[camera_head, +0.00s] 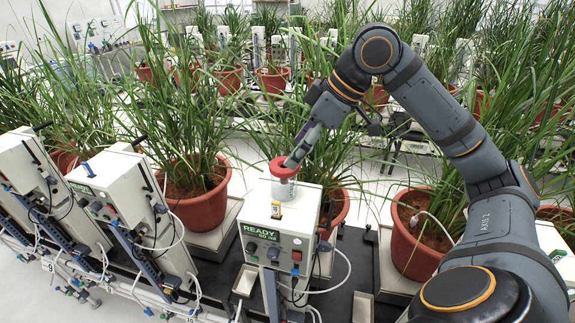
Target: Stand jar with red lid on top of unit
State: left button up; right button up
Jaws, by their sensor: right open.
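The jar with the red lid (283,186) is upright on the top of the white unit (262,211), which has a green "READY" label on its front. The jar is clear, and its round red lid is partly covered by my gripper. My right gripper (291,163) comes down from the upper right, with its fingers open at the lid. I cannot tell whether the fingers touch the lid. My left gripper is not in view.
Tall grassy plants in red pots (197,205) stand close behind and on both sides. More white units (115,187) stand at the left. Cables hang around the unit.

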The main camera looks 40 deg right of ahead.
jog(key=v, duration=0.6)
jog(key=shift+p, duration=0.3)
jog(key=shift+s+r, duration=0.1)
